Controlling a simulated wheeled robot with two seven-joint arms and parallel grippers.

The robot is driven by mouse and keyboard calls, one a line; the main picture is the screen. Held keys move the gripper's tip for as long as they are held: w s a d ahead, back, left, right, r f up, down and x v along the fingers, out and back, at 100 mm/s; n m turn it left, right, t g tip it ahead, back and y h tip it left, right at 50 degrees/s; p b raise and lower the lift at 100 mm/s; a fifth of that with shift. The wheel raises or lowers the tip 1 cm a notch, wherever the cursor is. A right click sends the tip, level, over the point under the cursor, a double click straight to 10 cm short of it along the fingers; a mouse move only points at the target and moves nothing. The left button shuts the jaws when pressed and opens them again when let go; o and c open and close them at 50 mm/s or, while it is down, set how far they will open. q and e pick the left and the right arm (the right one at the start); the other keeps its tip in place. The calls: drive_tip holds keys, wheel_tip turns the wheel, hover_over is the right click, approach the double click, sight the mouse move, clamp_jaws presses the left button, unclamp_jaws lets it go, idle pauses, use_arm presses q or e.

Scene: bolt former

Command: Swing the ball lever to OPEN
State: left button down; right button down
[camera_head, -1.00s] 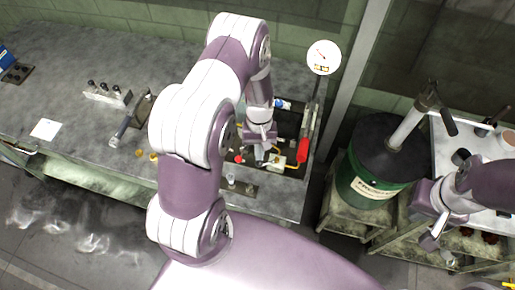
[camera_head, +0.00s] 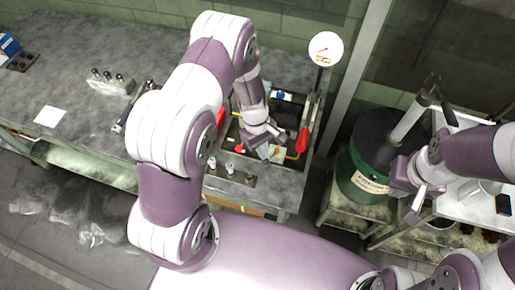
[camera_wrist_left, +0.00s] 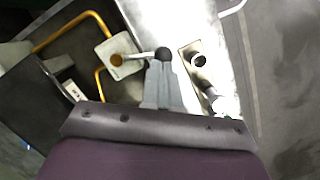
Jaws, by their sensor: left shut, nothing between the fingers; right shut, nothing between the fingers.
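In the left wrist view the lever's dark ball (camera_wrist_left: 163,53) sits at the tips of my left gripper (camera_wrist_left: 163,68). Its thin rod runs left to a pale square valve block (camera_wrist_left: 118,57) with a brass centre. My left gripper is shut and empty, and its tips overlap the ball's near side; I cannot tell whether they touch. In the head view my left gripper (camera_head: 280,136) is over the dark tray, close to the pale valve block (camera_head: 273,153); the ball is not clear there. My right gripper (camera_head: 414,207) is shut and empty, beside the green drum.
A red-handled lever (camera_head: 303,140) stands just right of my left gripper. A strip with several small knobs (camera_head: 229,171) lies along the bench front. A yellow pipe (camera_wrist_left: 75,32) runs by the valve. The green drum (camera_head: 362,182) and a round gauge (camera_head: 326,48) stand to the right.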

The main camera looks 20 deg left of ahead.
use_arm(q)
drive_tip(key=shift+s+d+n, duration=0.2)
drive_tip(key=shift+d+n, duration=0.1)
drive_tip(key=shift+n, duration=0.3)
drive_tip(key=shift+s+d+f, duration=0.1)
drive_tip(key=shift+s+d, duration=0.1)
drive_tip(key=shift+s, duration=0.05)
idle(1.4)
drive_tip(key=p+v, duration=0.8)
drive_tip(key=v, duration=0.2)
drive_tip(key=shift+w, duration=0.15)
